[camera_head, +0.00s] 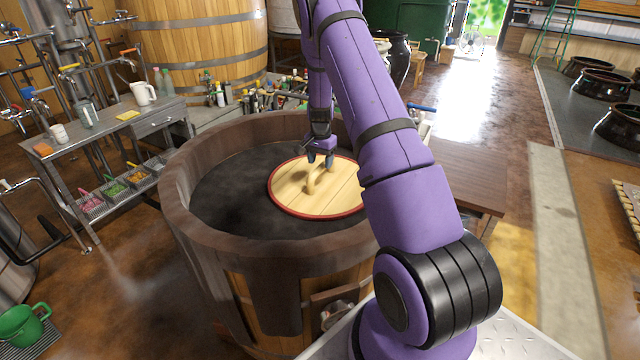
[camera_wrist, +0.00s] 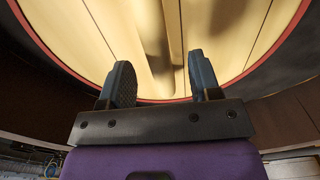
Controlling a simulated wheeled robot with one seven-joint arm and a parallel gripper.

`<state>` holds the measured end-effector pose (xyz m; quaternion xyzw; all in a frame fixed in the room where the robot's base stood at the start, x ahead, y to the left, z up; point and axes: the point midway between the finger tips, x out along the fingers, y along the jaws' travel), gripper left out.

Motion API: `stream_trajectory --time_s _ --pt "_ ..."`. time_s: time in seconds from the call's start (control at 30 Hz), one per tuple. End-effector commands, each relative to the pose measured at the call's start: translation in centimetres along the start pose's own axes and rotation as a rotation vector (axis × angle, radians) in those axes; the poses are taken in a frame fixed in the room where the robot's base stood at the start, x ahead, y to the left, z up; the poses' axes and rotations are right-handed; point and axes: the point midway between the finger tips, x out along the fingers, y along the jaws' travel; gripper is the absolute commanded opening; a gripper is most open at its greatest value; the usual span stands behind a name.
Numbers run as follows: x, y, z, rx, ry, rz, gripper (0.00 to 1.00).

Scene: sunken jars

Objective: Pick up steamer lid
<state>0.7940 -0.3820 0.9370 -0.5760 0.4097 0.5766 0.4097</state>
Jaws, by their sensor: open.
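The steamer lid (camera_head: 335,195) is a round, pale wooden disc with a red rim and a raised wooden handle (camera_head: 311,181). It lies inside the dark round steamer tub (camera_head: 185,215), below the tub's rim. My gripper (camera_head: 320,160) is over the lid, near the far end of the handle. In the wrist view my gripper (camera_wrist: 162,85) is open, its two dark fingers apart. The handle (camera_wrist: 157,40) shows beyond the fingertips, in line with the gap. Nothing is between the fingers. My arm hides part of the lid's right side in the head view.
The tub's thick raised wall (camera_head: 190,240) surrounds the lid. A metal side table (camera_head: 130,120) with a white pitcher (camera_head: 143,93) and bins stands left. Many bottles (camera_head: 270,95) stand behind the tub. A brown table (camera_head: 465,175) is at right.

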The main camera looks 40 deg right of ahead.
Motion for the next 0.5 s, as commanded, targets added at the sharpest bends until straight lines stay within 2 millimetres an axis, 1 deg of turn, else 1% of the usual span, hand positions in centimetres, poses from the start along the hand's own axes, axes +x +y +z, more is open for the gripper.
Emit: stream_trajectory --time_s 0.17,0.4,0.5 --pt "1.1 0.1 0.0 0.000 -0.001 0.001 0.57" --pt "4.5 0.1 -0.1 -0.001 -0.001 0.001 0.57" --pt "5.2 0.1 -0.1 -0.001 0.000 0.000 0.57"
